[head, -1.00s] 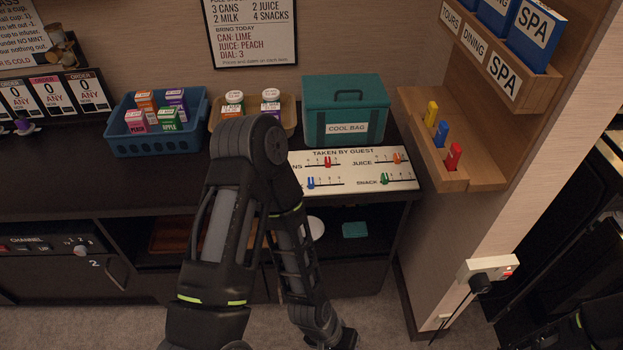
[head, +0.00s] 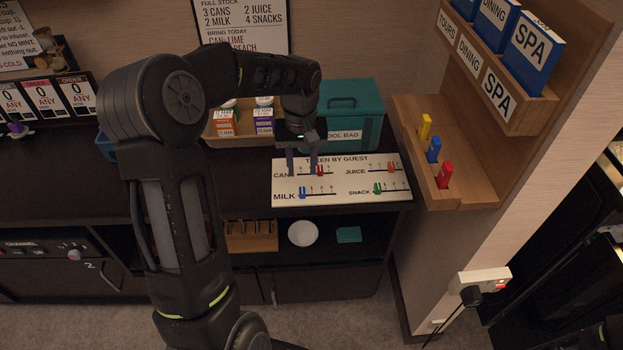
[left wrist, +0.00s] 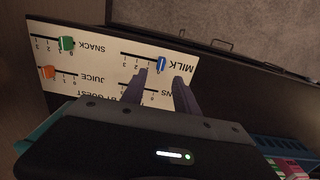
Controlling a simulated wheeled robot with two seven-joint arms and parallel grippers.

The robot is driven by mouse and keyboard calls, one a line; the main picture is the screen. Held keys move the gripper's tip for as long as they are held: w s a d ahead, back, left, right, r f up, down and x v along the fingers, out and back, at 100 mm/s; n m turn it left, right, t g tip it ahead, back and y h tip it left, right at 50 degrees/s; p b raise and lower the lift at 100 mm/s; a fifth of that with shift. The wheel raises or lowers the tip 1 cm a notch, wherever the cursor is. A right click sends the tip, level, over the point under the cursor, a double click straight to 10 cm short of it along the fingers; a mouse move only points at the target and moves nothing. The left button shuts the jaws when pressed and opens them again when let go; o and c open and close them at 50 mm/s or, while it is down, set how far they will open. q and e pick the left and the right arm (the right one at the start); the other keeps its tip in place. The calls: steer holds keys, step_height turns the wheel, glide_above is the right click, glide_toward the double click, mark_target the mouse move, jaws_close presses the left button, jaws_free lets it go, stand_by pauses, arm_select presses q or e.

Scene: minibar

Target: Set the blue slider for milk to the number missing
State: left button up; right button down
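The white board "TAKEN BY GUEST" (head: 340,195) lies on the dark counter. Its blue milk slider (head: 302,192) sits at the left end of the milk track; it also shows in the left wrist view (left wrist: 161,63). My left gripper (head: 302,170) points down over the board's cans row, behind the milk slider in the head view. Its two fingers are apart with nothing between them. In the left wrist view, the gripper (left wrist: 160,77) has its fingertips just short of the blue slider, apparently not touching. The stock sign (head: 243,25) reads 2 milk. My right gripper is not in view.
Red (head: 320,170), orange (head: 390,167) and green (head: 377,188) sliders share the board. The teal cool bag (head: 352,100) stands close behind it. A wooden wall rack (head: 470,195) is at the right. A tan tray (head: 238,140) is behind my arm.

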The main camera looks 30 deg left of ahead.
mark_target(302, 190)
arm_select(q)
steer(key=shift+s+r, duration=0.1)
steer(key=shift+s, duration=0.05)
steer(key=shift+f+p, duration=0.35)
steer(key=shift+f, duration=3.65)
steer(key=shift+c, duration=0.5)
jaws_close()
